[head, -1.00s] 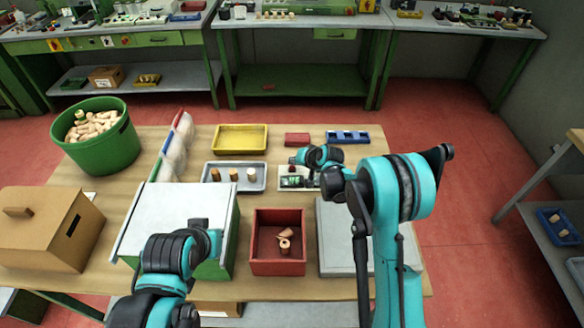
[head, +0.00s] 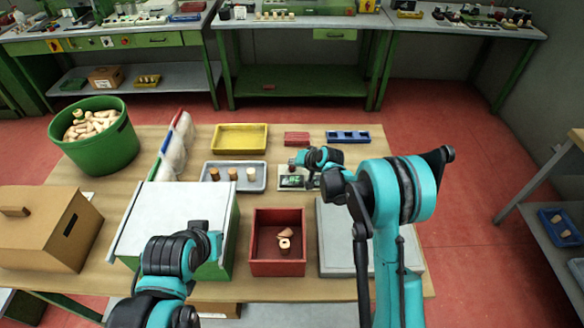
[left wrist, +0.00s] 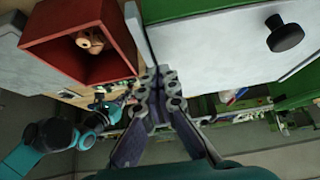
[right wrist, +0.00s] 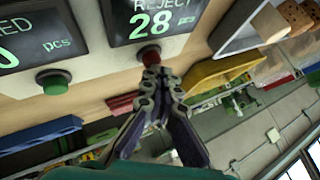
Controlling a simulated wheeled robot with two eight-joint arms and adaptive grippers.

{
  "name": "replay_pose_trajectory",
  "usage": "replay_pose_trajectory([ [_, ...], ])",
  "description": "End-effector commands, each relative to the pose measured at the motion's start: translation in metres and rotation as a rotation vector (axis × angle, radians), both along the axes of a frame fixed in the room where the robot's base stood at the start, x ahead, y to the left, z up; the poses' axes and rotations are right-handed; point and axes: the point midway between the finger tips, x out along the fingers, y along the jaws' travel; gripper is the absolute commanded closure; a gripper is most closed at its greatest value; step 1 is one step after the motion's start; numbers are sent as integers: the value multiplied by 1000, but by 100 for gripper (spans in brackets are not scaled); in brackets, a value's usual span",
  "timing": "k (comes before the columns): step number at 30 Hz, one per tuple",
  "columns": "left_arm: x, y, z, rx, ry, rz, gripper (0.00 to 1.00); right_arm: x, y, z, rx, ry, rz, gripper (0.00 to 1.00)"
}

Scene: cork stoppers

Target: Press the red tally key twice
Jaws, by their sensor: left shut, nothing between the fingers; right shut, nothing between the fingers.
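The red tally key (right wrist: 150,55) sits under the dark REJECT display (right wrist: 152,18), which reads 28 pcs, in the right wrist view. My right gripper (right wrist: 153,74) is shut and empty, its tips right at the red key and partly covering it; I cannot tell whether they touch. A green key (right wrist: 53,83) sits under the other display (right wrist: 40,42). In the head view the tally panel (head: 292,181) lies near the back of the table, partly behind my right gripper. My left gripper (left wrist: 160,76) is shut and empty near the white-topped box (left wrist: 215,40).
A red box (head: 278,265) with corks stands at front centre. A grey tray (head: 235,188) with 3 stoppers lies left of the panel. A green bucket (head: 95,150) stands left.

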Motion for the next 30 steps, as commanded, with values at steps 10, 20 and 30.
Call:
replay_pose_trajectory([
  [10, 0, 0, -5, 0, 0, 0, 100, 0, 0, -5, 0, 0, 0, 100],
  [20, 0, 0, -5, 0, 0, 0, 100, 0, 0, -5, 0, 1, 1, 100],
  [30, 0, 0, 2, 0, 0, 0, 100, 0, 0, 9, 0, 0, 0, 100],
])
